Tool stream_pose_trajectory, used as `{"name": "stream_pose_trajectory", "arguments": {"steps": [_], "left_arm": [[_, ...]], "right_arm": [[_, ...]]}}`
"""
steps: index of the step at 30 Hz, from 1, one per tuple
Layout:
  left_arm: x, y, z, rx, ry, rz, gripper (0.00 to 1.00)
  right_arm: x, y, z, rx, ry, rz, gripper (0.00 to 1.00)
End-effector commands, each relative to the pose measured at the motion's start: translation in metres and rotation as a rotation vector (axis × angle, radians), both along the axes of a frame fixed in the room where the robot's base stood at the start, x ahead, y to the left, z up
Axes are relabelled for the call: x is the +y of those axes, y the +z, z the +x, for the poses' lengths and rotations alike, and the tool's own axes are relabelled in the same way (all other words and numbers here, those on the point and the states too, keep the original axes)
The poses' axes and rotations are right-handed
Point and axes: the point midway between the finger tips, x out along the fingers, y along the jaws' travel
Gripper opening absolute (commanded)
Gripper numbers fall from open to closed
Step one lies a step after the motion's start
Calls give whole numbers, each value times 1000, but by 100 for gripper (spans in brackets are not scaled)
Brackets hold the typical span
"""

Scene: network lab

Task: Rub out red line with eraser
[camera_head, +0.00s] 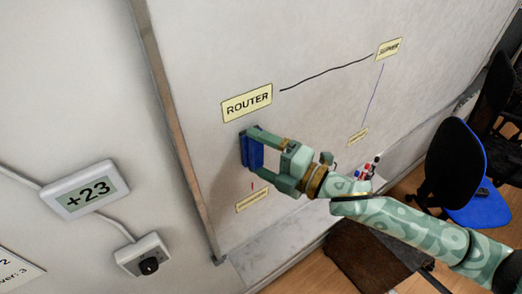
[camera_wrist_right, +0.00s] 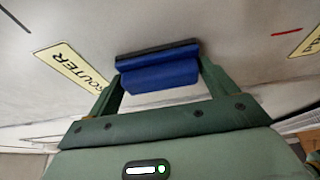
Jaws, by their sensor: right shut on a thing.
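The whiteboard (camera_head: 310,40) carries yellow labels joined by drawn lines. My right gripper (camera_head: 261,154) is shut on the blue eraser (camera_head: 250,149), below the ROUTER label (camera_head: 247,103). The eraser also shows between my fingers in the right wrist view (camera_wrist_right: 160,74), its dark pad side toward the board; I cannot tell whether it touches. A short red line (camera_head: 252,184) shows just below the eraser, above a lower label (camera_head: 252,200). In the wrist view the red line (camera_wrist_right: 287,32) is at the upper right, apart from the eraser. My left gripper is not in view.
A black line (camera_head: 325,72) runs from ROUTER to the SERVER label (camera_head: 389,48); a purple line (camera_head: 373,97) drops to another label (camera_head: 358,137). Markers (camera_head: 370,167) stand near the board's lower edge. A blue and black chair (camera_head: 455,165) is at right.

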Motion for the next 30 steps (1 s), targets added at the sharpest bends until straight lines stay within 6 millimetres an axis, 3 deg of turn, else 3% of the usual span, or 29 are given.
{"name": "stream_pose_trajectory", "arguments": {"steps": [3,10,18,25,30], "left_arm": [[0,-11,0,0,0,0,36],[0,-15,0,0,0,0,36],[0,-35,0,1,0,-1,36],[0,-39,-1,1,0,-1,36],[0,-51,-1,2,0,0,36]], "right_arm": [[-1,-15,0,1,-1,0,67],[-1,-22,0,0,-1,0,67],[0,-51,0,1,-1,0,67],[0,-58,0,0,-1,0,67],[0,-74,0,0,0,0,67]]}}
